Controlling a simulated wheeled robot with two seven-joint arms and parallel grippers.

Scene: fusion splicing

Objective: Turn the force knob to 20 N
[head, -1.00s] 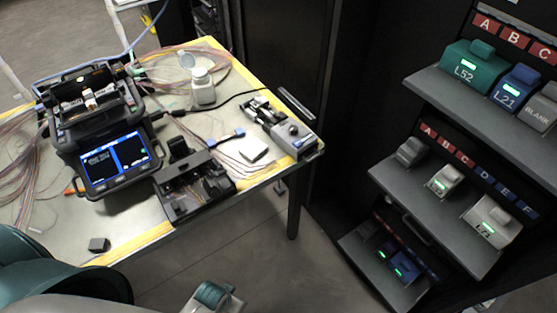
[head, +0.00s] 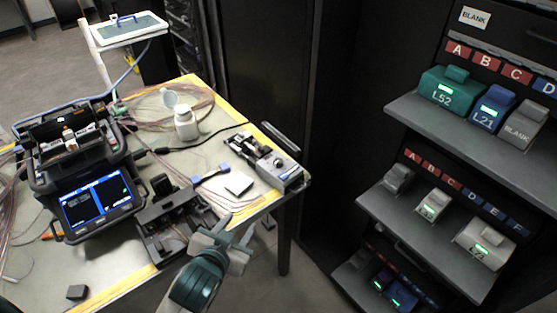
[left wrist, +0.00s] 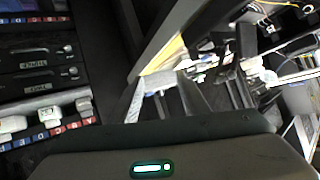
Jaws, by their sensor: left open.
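A small grey device stands at the right corner of the table in the head view. A dark round knob (head: 280,164), which looks like the force knob, is on its near end; its setting is too small to read. My left gripper (head: 235,231) is open and empty in front of the table's front edge, below and left of the knob and apart from it. In the left wrist view its fingers (left wrist: 168,100) point towards the table edge; I cannot make out the knob there. My right gripper is not in view.
A black splicer with a lit screen (head: 103,199) and a black tray-like unit (head: 160,222) stand left of the device. Shelves (head: 440,243) with labelled boxes stand right, across a floor gap.

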